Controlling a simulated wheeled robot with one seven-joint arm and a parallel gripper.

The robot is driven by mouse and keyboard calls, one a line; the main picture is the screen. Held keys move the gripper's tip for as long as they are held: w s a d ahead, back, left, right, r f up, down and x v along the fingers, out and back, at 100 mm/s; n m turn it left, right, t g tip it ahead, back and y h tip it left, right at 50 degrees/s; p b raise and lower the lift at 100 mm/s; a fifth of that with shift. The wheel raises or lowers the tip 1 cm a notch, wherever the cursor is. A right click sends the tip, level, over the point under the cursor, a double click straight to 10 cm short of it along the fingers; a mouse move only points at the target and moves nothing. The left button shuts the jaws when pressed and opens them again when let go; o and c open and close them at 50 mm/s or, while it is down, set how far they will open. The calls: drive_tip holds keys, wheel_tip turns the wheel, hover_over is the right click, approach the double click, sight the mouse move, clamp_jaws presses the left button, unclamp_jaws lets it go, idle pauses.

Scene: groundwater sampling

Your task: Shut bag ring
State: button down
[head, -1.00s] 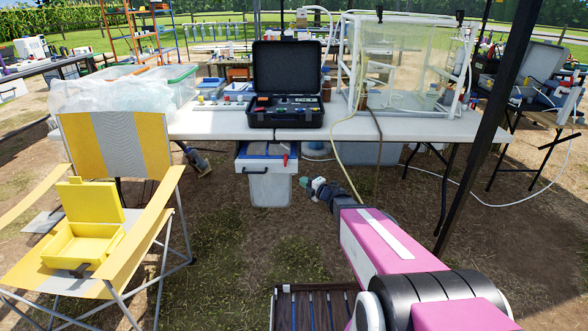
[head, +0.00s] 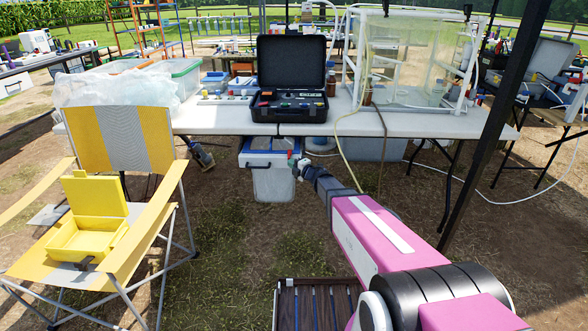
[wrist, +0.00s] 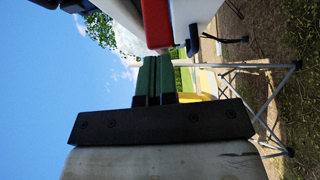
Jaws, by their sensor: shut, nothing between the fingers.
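A white frame (head: 254,160) with a blue inner part hangs under the table's front edge. It appears to be the bag ring, with a pale bag or bin body (head: 273,186) below it. A small red part (head: 290,155) sits at its right end. My gripper (head: 294,163) is at this right end, close to the red part. In the wrist view my green fingers (wrist: 154,62) are together and empty. The red part (wrist: 157,24) and a white edge (wrist: 190,14) are just beyond the tips. Whether the fingers touch them I cannot tell.
The white table (head: 220,122) above holds an open black case (head: 290,80) and a clear-walled box (head: 415,65). A yellow chair (head: 125,145) with a yellow box (head: 92,220) stands at left. A hose (head: 345,165) hangs right of my gripper. A dark post (head: 490,125) rises at right.

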sight(293, 157)
drive_tip(key=shift+w, duration=0.25)
drive_tip(key=w, duration=0.4)
drive_tip(key=shift+w+d, duration=0.1)
drive_tip(key=shift+w, duration=0.25)
drive_tip(key=shift+s, duration=0.1)
